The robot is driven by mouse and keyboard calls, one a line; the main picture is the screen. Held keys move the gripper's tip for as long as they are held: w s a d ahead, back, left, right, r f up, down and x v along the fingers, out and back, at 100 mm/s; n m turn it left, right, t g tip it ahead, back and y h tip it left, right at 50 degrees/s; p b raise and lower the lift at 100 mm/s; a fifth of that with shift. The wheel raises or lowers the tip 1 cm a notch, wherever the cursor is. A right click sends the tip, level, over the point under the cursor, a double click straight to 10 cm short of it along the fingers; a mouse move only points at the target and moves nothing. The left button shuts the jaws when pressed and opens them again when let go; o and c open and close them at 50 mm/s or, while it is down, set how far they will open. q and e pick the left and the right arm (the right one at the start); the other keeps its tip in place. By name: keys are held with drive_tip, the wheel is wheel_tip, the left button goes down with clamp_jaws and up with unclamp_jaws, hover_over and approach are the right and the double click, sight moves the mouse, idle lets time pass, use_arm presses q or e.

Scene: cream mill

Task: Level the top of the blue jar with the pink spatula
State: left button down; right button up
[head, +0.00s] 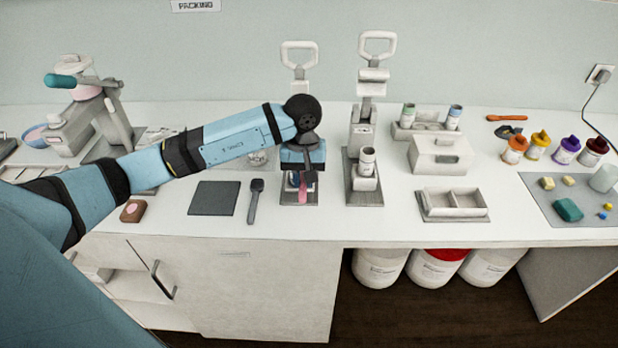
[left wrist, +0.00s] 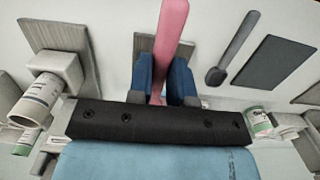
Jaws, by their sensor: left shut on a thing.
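My left gripper (head: 301,180) is shut on the pink spatula (head: 302,192), over the base of the left hand press. In the left wrist view the pink spatula (left wrist: 170,40) stands out from between the blue fingers of my left gripper (left wrist: 167,85). A white jar with a blue top (head: 454,117) stands in the rack at the back right, beside a green-topped jar (head: 408,115). Another white jar (head: 367,161) stands on the right press; its colour marking is unclear. My gripper hides part of the left press base. My right gripper is not in view.
A dark grey mat (head: 213,198) and a dark spatula (head: 255,200) lie left of my gripper. The right press (head: 363,125) stands close on its right. A divided tray (head: 453,203) and a pale box (head: 440,154) are farther right. The front counter edge is mostly clear.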

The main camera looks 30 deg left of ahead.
use_arm(q)
drive_tip(key=s+a+r, duration=0.2)
drive_tip(key=a+r, duration=0.2)
drive_tip(key=r, duration=0.1)
drive_tip(key=shift+s, duration=0.3)
idle(0.9)
drive_tip(key=shift+a, duration=0.1)
idle(0.5)
